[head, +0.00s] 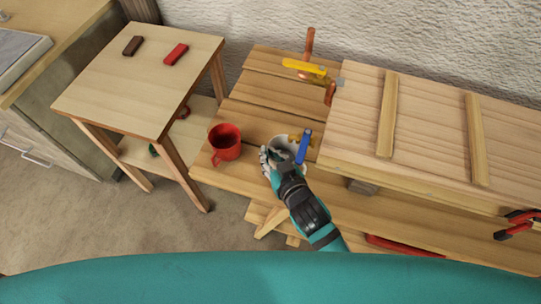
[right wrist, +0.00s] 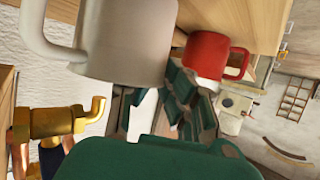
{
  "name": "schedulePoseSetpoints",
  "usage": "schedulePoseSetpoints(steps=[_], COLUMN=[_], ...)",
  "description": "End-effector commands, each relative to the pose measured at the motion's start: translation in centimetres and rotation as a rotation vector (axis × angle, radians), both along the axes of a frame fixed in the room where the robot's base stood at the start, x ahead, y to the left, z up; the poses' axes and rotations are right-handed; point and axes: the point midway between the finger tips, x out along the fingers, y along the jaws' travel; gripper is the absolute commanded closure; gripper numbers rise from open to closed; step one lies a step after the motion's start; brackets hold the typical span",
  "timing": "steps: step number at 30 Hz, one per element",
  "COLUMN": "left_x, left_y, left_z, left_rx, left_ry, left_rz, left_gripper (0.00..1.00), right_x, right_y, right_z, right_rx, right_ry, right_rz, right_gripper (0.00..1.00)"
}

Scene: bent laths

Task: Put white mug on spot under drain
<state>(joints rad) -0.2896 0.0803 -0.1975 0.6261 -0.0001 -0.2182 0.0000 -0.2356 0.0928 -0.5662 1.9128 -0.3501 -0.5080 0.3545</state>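The white mug (head: 286,151) stands at or just above the slatted bench, by the left end of the long wooden box. It fills the upper left of the right wrist view (right wrist: 125,42), its handle to the left. My right gripper (head: 268,158) is at the mug's left side; its dark fingers (right wrist: 165,105) show close against the mug in the wrist view. Whether they grip it is unclear. A brass fitting (right wrist: 62,122), perhaps the drain, is beside the mug; a blue handle (head: 303,146) is there too. No marked spot is visible. My left gripper is out of view.
A red mug (head: 225,142) stands on the bench left of the white one. The wooden box (head: 430,130) takes up the right of the bench. A small table (head: 110,95) stands left.

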Motion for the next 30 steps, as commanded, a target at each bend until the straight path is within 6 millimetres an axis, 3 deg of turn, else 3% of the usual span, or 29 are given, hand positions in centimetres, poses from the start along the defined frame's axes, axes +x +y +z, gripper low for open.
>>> schedulePoseSetpoints(steps=[5,15,21,30], left_x=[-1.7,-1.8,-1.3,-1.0], left_y=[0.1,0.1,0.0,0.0], left_z=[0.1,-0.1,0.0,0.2], left_rx=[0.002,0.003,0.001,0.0], left_ry=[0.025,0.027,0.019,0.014], left_rz=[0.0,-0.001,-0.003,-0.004], left_gripper=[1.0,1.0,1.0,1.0], right_x=[0.0,0.0,0.0,0.0], right_y=[0.1,0.1,0.0,0.0], right_z=[-1.5,-1.8,-1.8,-1.5], right_rx=[0.0,0.0,0.0,0.0], right_ry=[0.001,0.0,0.001,0.0], right_rz=[0.001,0.001,0.001,0.001], right_gripper=[1.0,1.0,0.71,0.71])
